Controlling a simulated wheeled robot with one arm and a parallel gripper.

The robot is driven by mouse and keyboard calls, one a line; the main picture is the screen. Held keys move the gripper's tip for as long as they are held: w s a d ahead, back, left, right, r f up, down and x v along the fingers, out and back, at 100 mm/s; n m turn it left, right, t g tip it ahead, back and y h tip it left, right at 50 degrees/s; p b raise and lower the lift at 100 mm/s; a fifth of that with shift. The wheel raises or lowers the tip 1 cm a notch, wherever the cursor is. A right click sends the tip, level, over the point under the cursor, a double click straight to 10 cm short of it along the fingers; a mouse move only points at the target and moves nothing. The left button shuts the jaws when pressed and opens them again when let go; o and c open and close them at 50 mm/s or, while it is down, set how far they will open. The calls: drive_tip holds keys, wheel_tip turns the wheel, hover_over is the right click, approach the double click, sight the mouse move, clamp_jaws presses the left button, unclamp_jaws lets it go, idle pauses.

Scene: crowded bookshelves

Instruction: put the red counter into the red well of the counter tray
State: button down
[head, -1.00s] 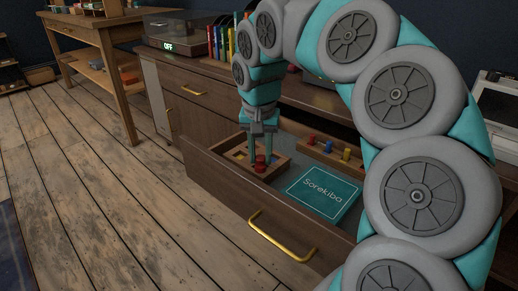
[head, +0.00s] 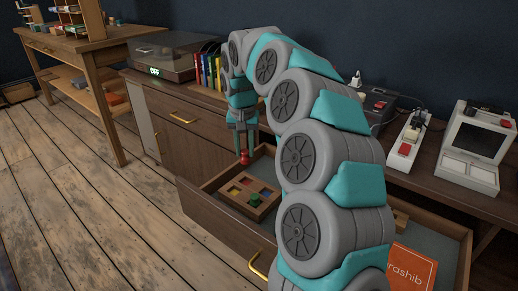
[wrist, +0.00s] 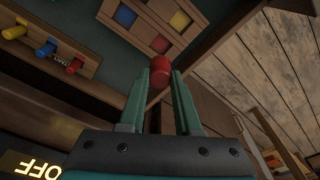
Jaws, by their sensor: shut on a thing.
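The red counter (head: 244,157) is held between the fingertips of my gripper (head: 243,150), above the far edge of the counter tray. In the wrist view, the red counter (wrist: 160,70) sits at the tips of the shut fingers (wrist: 161,85), apart from the tray. The wooden counter tray (head: 228,202) lies in the open drawer. The wrist view shows part of the tray (wrist: 148,24), with a blue well (wrist: 125,15), a red well (wrist: 157,4) and a yellow well (wrist: 180,20). The red well looks empty.
The open drawer (head: 215,215) has raised walls around the tray. A wooden rack (wrist: 40,50) with yellow, blue and red pegs shows in the wrist view. An orange box or book (head: 412,268) lies at the drawer's right. Devices (head: 475,150) and books stand on the cabinet top.

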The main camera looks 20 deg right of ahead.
sight(245, 163)
drive_tip(key=shift+f+b, duration=1.3)
drive_tip(key=shift+f, duration=2.45)
drive_tip(key=c, duration=0.5)
unclamp_jaws()
drive_tip(key=r, duration=0.7)
drive_tip(key=shift+s+a+r, duration=0.15)
drive_tip(key=shift+s+r, duration=0.25)
drive_tip(key=o, duration=0.5)
